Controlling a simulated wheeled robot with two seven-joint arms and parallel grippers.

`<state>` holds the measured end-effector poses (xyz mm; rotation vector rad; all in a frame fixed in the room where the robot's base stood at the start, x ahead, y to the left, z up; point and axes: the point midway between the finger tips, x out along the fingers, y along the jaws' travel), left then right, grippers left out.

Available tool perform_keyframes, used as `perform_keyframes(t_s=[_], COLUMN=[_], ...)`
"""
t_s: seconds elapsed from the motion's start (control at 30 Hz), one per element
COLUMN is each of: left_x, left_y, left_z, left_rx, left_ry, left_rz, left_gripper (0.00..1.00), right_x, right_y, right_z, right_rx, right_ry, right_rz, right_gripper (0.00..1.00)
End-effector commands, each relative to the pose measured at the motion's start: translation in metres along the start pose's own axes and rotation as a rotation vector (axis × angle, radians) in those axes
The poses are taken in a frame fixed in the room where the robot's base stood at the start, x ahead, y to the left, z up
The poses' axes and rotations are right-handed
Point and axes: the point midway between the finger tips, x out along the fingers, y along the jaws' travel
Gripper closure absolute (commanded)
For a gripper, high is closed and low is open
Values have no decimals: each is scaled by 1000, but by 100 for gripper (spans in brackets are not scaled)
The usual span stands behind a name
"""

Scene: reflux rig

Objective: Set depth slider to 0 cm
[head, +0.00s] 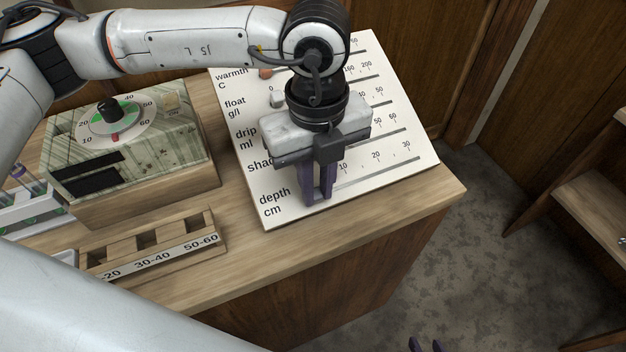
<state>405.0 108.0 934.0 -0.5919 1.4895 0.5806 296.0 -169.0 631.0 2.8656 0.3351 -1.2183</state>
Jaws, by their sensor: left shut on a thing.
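The depth slider is the lowest row on the white panel (400,181), beside the "depth cm" label. Its track (380,172) runs up to the right, with marks 10, 20 and 30 showing. My left gripper (318,198) points down at the left end of this track, left of the 10 mark. Its dark purple fingers are shut on the depth slider's knob, which they hide. The 0 mark is hidden too.
Sliders for warmth, float, drip and shade lie above, partly covered by my left arm. The warmth knob (265,73) and float knob (278,98) show. A dial box (130,150) and a slotted wooden rack (150,245) stand left. The desk's front edge is close below the panel.

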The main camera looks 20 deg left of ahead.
Motion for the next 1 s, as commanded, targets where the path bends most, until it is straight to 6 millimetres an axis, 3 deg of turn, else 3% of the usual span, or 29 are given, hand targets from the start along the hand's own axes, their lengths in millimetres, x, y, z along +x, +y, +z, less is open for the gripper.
perform_keyframes(t_s=[0.27, 0.3, 0.4, 0.77, 1.0], left_x=[0, 0, 0, -4, -42], left_y=[4, 4, 4, 3, 2], left_z=[0, 0, 1, 0, 1], left_rx=[5, 4, 2, 1, 1], left_ry=[-4, -4, -3, -3, -5], left_rz=[13, 14, 13, 7, 4], left_gripper=[100, 83, 66, 66, 66], right_x=[0, 0, 0, 0, 3], right_y=[0, 0, 0, 0, 0], right_z=[-2, -2, -1, 0, 4], right_rx=[0, 0, 0, 0, -1], right_ry=[2, 2, 2, 0, -2], right_rz=[0, 0, 0, 0, 0], right_gripper=[69, 69, 69, 69, 69])
